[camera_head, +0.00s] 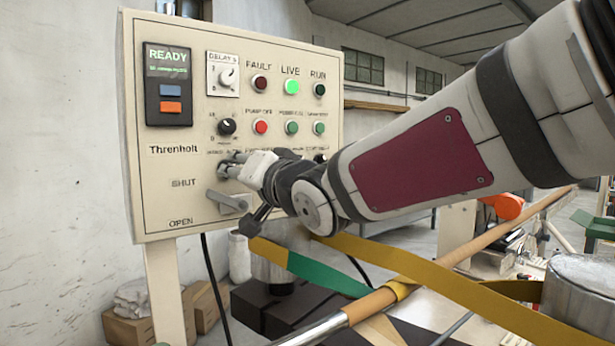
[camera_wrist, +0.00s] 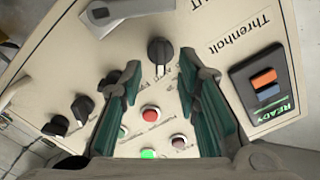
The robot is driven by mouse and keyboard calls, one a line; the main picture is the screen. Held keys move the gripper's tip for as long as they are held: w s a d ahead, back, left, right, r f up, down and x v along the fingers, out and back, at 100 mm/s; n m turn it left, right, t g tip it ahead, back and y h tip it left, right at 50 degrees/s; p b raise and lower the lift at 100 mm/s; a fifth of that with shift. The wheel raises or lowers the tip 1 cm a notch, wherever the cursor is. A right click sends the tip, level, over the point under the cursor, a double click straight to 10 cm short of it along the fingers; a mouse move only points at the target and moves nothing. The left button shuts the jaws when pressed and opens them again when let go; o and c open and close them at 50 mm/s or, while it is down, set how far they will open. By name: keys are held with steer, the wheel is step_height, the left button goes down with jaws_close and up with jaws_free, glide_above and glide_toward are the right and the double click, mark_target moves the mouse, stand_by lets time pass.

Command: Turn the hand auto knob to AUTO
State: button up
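In the wrist view a dark rotary knob (camera_wrist: 160,50) on the cream control panel (camera_wrist: 60,70) lies between my fingertips; it is the first of a row, and I take it for the hand auto knob. A pale mark on it points down in the picture. Its label is not readable. My gripper (camera_wrist: 160,62) is open, its green-padded fingers on both sides of the knob with gaps showing.
A grey SHUT/OPEN lever (camera_head: 226,201) sits just below my gripper. More dark knobs (camera_wrist: 82,107) continue the row. A yellow-green strap (camera_head: 330,276) and wooden pole (camera_head: 450,262) lie below my arm.

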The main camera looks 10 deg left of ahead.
steer(key=v, duration=0.8)
steer(key=shift+d, duration=0.2)
steer(key=shift+s, duration=0.15)
steer(key=d+f+m+h, duration=0.1)
steer(key=d+f+h, duration=0.25)
steer(key=d, duration=0.55)
steer(key=d+f+m+h, duration=0.1)
steer(key=d+f+h, duration=0.25)
steer(key=d, duration=0.45)
steer(key=d+f+m+h, duration=0.1)
steer(key=d+f+h, duration=0.3)
steer(key=d, duration=0.5)
steer(key=s+d+f+g+h, duration=0.1)
steer(key=s+d+f+g, duration=0.2)
steer(key=s, duration=0.7)
steer(key=s+d+f+g+h, duration=0.1)
steer(key=s+d+f+g, duration=0.3)
steer(key=s+d+f, duration=0.4)
steer(key=shift+s+f+h, duration=0.35)
steer(key=shift+s+h, duration=0.05)
steer(key=shift+s, duration=0.7)
